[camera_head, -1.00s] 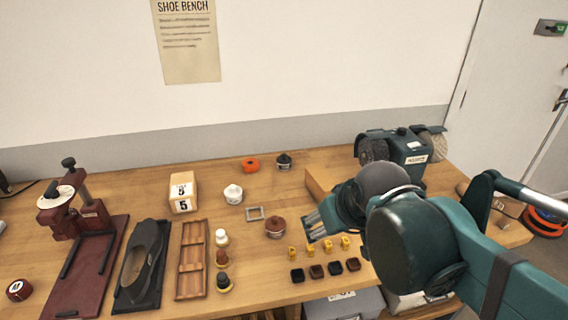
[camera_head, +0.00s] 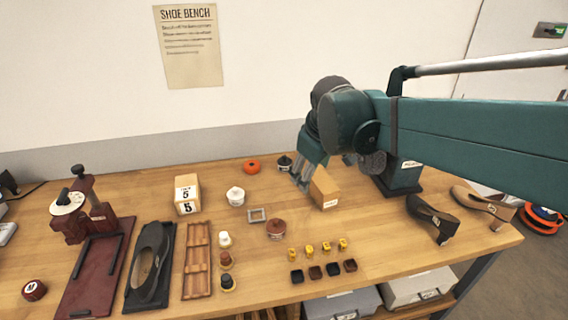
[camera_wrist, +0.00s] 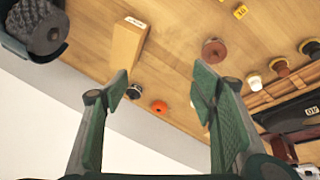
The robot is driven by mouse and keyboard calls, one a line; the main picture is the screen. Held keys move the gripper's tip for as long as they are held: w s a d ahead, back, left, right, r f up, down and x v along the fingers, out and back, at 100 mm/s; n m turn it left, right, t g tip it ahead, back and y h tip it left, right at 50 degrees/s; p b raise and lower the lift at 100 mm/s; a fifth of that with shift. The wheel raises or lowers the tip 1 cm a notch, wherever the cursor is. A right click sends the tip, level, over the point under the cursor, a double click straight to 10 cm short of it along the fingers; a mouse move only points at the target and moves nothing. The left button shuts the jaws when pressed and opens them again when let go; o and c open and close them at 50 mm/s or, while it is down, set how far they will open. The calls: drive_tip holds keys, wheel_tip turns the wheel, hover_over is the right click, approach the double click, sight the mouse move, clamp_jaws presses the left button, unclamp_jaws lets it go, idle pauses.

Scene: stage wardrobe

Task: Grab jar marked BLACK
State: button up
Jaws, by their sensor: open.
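A small dark-lidded jar (camera_head: 284,163) stands at the back of the bench, just left of my gripper (camera_head: 301,180); its lettering is too small to read. In the wrist view the dark jar (camera_wrist: 134,91) shows beyond the fingers, closer to the left one. My gripper (camera_wrist: 163,88) is open and empty, above the bench and apart from the jar. A white jar (camera_head: 236,195) and a brown-lidded jar (camera_head: 276,228) stand further forward; the brown-lidded one also shows in the wrist view (camera_wrist: 214,50).
Shoes (camera_head: 432,218) lie at right.

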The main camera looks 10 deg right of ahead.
drive_tip(key=w+r+n+g+p, duration=0.1)
drive_tip(key=w+n+p, duration=0.2)
drive_tip(key=w, duration=0.6)
drive_tip(key=n+g+h+p, duration=0.1)
drive_tip(key=n+g+p, duration=0.2)
drive_tip(key=n+p, duration=0.6)
hover_over(284, 156)
drive_tip(key=s, duration=0.1)
drive_tip(key=shift+m, duration=0.3)
drive_tip(key=f, duration=1.2)
drive_tip(key=shift+a+f+p, duration=0.35)
drive_tip(key=shift+a+f, duration=0.05)
drive_tip(key=shift+w+f+g, duration=0.3)
drive_tip(key=shift+w+f, duration=0.05)
drive_tip(key=shift+f, duration=0.2)
drive_tip(key=shift+d+f, duration=0.15)
drive_tip(key=shift+f, duration=1.1)
drive_tip(key=shift+d+f, duration=0.2)
drive_tip(key=shift+f, duration=1.1)
drive_tip(key=shift+d+f, duration=0.15)
drive_tip(key=shift+f, duration=1.15)
